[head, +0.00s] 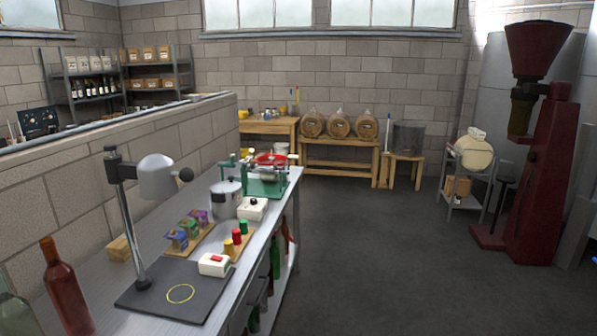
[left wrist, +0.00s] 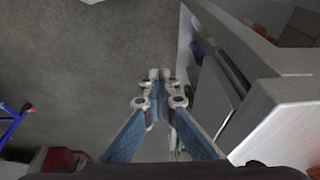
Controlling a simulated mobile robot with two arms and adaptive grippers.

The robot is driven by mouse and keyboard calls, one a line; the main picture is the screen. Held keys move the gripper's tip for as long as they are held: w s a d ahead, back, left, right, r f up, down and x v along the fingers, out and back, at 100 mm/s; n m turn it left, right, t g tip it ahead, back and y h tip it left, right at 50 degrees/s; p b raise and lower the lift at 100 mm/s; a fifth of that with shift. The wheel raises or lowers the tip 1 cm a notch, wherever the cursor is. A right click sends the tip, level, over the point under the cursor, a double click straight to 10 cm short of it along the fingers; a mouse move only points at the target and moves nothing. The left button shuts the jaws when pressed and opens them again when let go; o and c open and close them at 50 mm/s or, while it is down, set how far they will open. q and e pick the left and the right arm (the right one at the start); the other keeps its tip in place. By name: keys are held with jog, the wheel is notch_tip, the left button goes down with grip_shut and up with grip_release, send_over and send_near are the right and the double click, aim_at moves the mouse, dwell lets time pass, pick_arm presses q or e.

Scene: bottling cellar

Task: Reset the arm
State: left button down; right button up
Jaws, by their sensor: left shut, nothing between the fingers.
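My left gripper (left wrist: 160,82) shows in the left wrist view with its blue-grey fingers together and nothing between them. It hangs over the grey floor beside the metal workbench, whose edge shows at the right of that view (left wrist: 285,118). It touches nothing that I can see. Neither gripper shows in the head view, and my right gripper is in no view.
In the head view the bench (head: 165,268) carries a black mat (head: 165,305) with a lamp stand, a red bottle (head: 66,290), a pot (head: 226,198) and a green-red device (head: 265,178). A red machine (head: 540,160) stands right. The floor (head: 400,260) between is clear.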

pick_arm(q)
notch_tip(320, 180, down, 24)
jog(key=s+g, duration=0.1)
jog(key=s, duration=0.2)
jog(key=s+a+f+g, duration=0.1)
jog(key=s+a+f, duration=0.2)
jog(key=s+f, duration=1.2)
jog(key=shift+s+f, duration=0.4)
jog(key=shift+s, duration=0.35)
